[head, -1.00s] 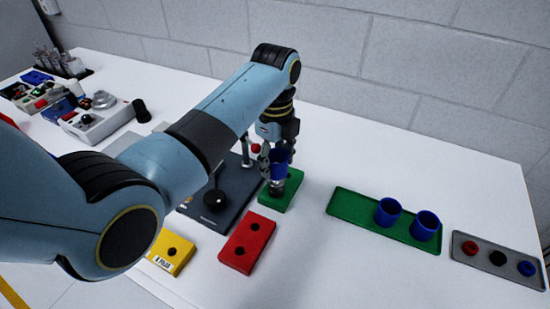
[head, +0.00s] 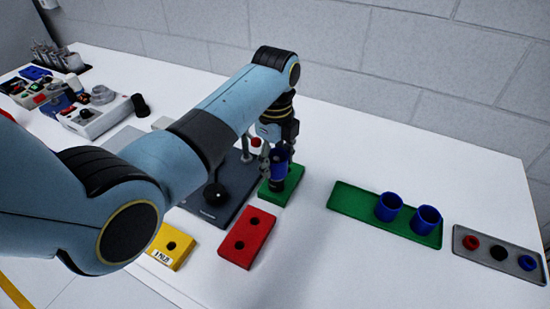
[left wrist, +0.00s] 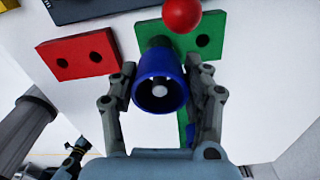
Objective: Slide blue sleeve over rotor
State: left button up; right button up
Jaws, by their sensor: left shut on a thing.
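The blue sleeve (head: 279,158) is upright between the fingers of my left gripper (head: 279,160), which is shut on it. The rotor (head: 276,184) is a dark cylinder standing on the green block (head: 291,183), directly below the sleeve. In the left wrist view the sleeve (left wrist: 158,66) lines up with the rotor (left wrist: 157,42), and a pale round end shows inside its opening. The sleeve appears to surround the rotor's upper part; its exact depth is hidden. What seems to be my right gripper (left wrist: 76,152) shows small at the lower left there, its state unclear.
A red ball-topped lever (head: 255,142) and a black knob (head: 216,194) stand close by. Red (head: 247,238) and yellow (head: 171,245) blocks lie in front. A green tray (head: 350,199) with two blue cups and a grey tray (head: 480,256) are at right.

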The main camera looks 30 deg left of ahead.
pick_arm(q)
jog(key=shift+f, duration=0.15)
jog(key=shift+f+b, duration=0.35)
jog(key=shift+f, duration=0.45)
jog(key=o, duration=1)
jog(key=shift+c, duration=0.2)
jog(key=shift+o, duration=0.4)
jog(key=shift+o, duration=1.2)
